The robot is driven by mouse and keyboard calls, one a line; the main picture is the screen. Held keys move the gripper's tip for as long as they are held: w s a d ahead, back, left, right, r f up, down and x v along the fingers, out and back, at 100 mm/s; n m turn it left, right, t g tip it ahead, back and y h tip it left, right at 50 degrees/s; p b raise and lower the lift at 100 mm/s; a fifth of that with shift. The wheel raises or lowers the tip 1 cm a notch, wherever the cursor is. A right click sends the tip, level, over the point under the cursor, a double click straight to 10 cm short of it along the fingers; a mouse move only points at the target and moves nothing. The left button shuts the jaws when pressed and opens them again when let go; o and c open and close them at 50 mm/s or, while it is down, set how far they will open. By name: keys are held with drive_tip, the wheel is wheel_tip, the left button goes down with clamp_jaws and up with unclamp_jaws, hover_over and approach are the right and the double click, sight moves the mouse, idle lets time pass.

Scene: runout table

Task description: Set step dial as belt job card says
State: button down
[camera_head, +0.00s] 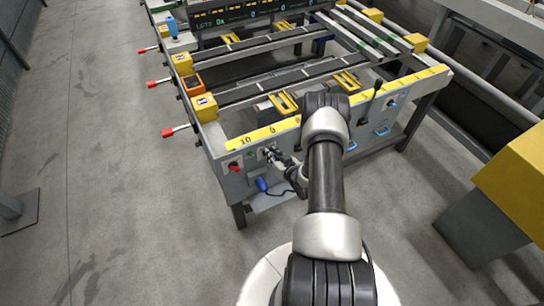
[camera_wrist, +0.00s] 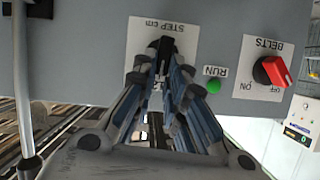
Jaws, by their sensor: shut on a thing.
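The step dial sits on a white plate marked STEP cm (camera_wrist: 138,38) on the grey front panel. In the wrist view my gripper (camera_wrist: 160,50) is shut on the dark knob of the dial, and its fingers hide most of the knob and the scale. The dial's setting cannot be read. In the head view my gripper (camera_head: 271,153) is at the left part of the table's front panel, and the dial is too small to make out. I cannot identify the belt job card in either view.
A green RUN button (camera_wrist: 214,86) and a red BELTS switch (camera_wrist: 274,71) are close beside the dial; the switch also shows in the head view (camera_head: 234,167). A yellow scale strip (camera_head: 262,133) runs above the panel. Open floor (camera_head: 110,190) lies to the left.

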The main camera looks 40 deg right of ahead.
drive_tip(key=shift+s+d+f+m+t+y+b, duration=0.15)
drive_tip(key=shift+d+m+t+y+b, duration=0.15)
drive_tip(key=shift+m+y+b, duration=0.45)
drive_tip(key=shift+d+f+m+t+y+b, duration=0.15)
drive_tip(key=shift+d+m+y+b, duration=0.15)
drive_tip(key=shift+m+b, duration=0.8)
drive_tip(key=shift+s+d+f+m+t+y+b, duration=0.1)
drive_tip(key=shift+d+m+t+y+b, duration=0.15)
drive_tip(key=shift+m+y+b, duration=0.5)
drive_tip(key=shift+b, duration=0.3)
drive_tip(key=c, duration=1.6)
unclamp_jaws()
drive_tip(key=v, duration=1.2)
